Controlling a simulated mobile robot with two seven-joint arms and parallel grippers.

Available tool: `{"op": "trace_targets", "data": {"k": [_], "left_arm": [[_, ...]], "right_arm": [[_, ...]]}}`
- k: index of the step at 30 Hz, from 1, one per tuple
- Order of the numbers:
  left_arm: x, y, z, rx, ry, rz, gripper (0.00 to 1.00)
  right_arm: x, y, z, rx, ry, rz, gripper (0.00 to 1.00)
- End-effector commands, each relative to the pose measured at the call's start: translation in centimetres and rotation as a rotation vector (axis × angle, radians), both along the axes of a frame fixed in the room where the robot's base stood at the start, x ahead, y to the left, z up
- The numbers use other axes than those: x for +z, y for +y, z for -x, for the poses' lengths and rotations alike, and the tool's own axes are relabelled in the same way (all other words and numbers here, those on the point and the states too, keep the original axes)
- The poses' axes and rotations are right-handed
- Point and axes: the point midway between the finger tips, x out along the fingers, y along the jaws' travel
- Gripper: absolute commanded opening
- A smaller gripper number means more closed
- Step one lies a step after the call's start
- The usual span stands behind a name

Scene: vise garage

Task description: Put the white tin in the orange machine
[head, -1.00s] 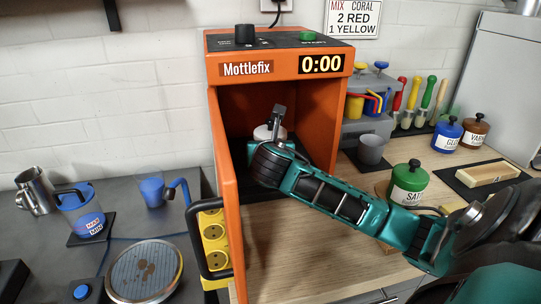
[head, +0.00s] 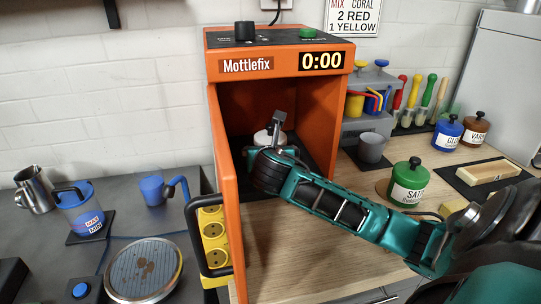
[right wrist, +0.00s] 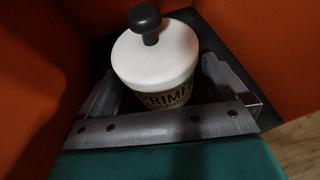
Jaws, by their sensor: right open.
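The white tin (right wrist: 158,60), with a black knob on its lid and a partly covered "PRIMER" label, stands on the dark floor inside the orange machine. Its white lid also shows in the head view (head: 262,138), partly hidden by my right gripper (head: 268,152). The orange machine (head: 228,175) is marked "Mottlefix" and reads 0:00; its front is open and its door (head: 222,200) is swung out at the left. My right gripper (right wrist: 160,85) reaches inside, its open fingers on either side of the tin. My left gripper is not in view.
The machine's orange walls (right wrist: 285,45) are close around my right gripper. Yellow sockets (head: 213,235) sit behind the door handle.

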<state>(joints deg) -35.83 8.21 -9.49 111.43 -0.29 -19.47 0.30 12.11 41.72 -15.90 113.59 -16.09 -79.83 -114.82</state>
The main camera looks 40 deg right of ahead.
Motion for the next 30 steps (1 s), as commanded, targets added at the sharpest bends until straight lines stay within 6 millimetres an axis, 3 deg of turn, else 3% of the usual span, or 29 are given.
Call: {"op": "trace_targets", "data": {"k": [16, 30], "left_arm": [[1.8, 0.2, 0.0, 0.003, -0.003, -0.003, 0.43], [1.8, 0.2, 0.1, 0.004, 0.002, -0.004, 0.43]], "right_arm": [[4.0, 6.3, 6.9, 0.003, -0.001, -0.001, 1.00], [4.4, 7.1, 8.0, 0.001, 0.000, 0.000, 1.00]]}}
